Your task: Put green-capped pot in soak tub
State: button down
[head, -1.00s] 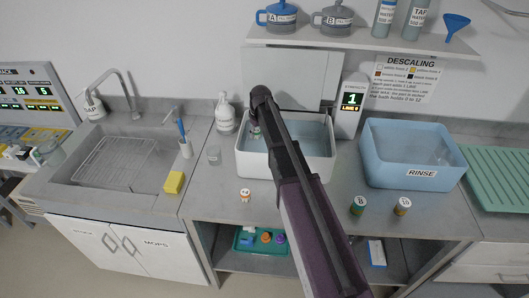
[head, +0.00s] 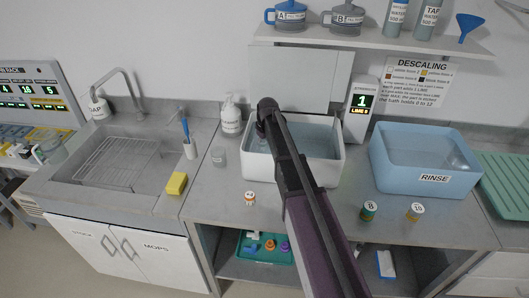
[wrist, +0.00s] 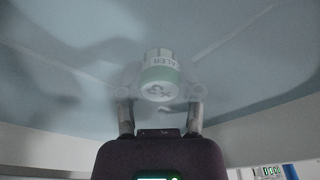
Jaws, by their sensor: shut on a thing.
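The soak tub (head: 253,170) is a white open basin with water, at the back of the counter. My gripper reaches into its left part, and the head view hides its fingertips behind my arm and the tub wall. In the wrist view my gripper (wrist: 160,94) is shut on a small pot (wrist: 158,62) with a pale green cap and white label. The pot is between the fingers, against the tub's blue-grey inside. A hazy veil covers it, and I cannot tell whether it touches the bottom. Another green pot marked 8 (head: 369,211) stands on the counter.
A pot marked 10 (head: 415,211) and an orange-white pot (head: 249,198) stand on the front counter. The blue rinse tub (head: 392,170) is at right. A glass (head: 218,157) and a soap bottle (head: 231,117) stand left.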

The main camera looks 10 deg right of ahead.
jog(key=shift+f, duration=0.1)
jog(key=shift+f+b, duration=1.8)
jog(key=shift+b, duration=0.1)
jog(key=shift+f, duration=0.15)
jog(key=shift+c, duration=1.3)
grip_release()
jog(key=shift+r, duration=0.25)
notch_tip(320, 180, up, 12)
jog(key=s+p, duration=0.1)
jog(key=p, duration=1.1)
jog(key=shift+s+d+f, duration=0.15)
jog(key=shift+s+d, duration=0.15)
jog(key=shift+d, duration=0.1)
